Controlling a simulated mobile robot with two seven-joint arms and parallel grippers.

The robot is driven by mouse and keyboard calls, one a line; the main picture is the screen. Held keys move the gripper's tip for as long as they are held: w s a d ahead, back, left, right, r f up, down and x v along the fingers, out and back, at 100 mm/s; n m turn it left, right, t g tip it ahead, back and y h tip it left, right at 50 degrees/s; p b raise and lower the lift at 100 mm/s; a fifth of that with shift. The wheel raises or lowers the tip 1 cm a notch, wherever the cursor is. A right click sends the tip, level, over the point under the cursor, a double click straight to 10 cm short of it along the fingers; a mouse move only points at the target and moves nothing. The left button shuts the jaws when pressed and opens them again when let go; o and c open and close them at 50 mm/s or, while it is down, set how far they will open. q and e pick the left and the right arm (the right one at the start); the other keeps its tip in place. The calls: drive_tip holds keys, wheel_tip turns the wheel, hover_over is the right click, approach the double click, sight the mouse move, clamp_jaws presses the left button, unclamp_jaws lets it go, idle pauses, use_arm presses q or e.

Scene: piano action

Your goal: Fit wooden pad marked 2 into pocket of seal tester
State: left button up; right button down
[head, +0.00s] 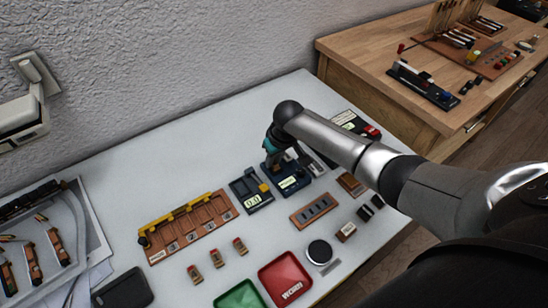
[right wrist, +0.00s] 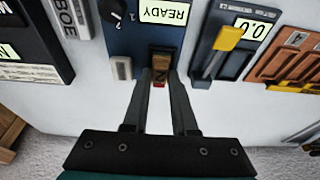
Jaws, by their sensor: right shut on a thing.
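The seal tester (head: 294,184) is a dark blue box on the white table; in the right wrist view its lit display (right wrist: 163,11) reads READY. My right gripper (right wrist: 158,92) is shut on the wooden pad marked 2 (right wrist: 161,64), a brown block with a bit of red at its near end. The pad is over the tester's front part, below the display. I cannot tell whether it sits in the pocket or just above it, as the pad hides the pocket. In the head view my right gripper (head: 279,154) reaches down at the tester. My left gripper is not in view.
A dark gauge with a yellow part (head: 251,191) stands close left of the tester. Farther left is a brown numbered rack (head: 187,228). A slotted brown strip (head: 314,210), a red WORN tray (head: 286,279) and a green tray (head: 240,297) lie in front.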

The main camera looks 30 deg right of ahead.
drive_tip(key=c, duration=0.6)
unclamp_jaws()
drive_tip(key=shift+c, duration=0.2)
drive_tip(key=shift+r+p, duration=3.55)
drive_tip(key=shift+p, duration=0.55)
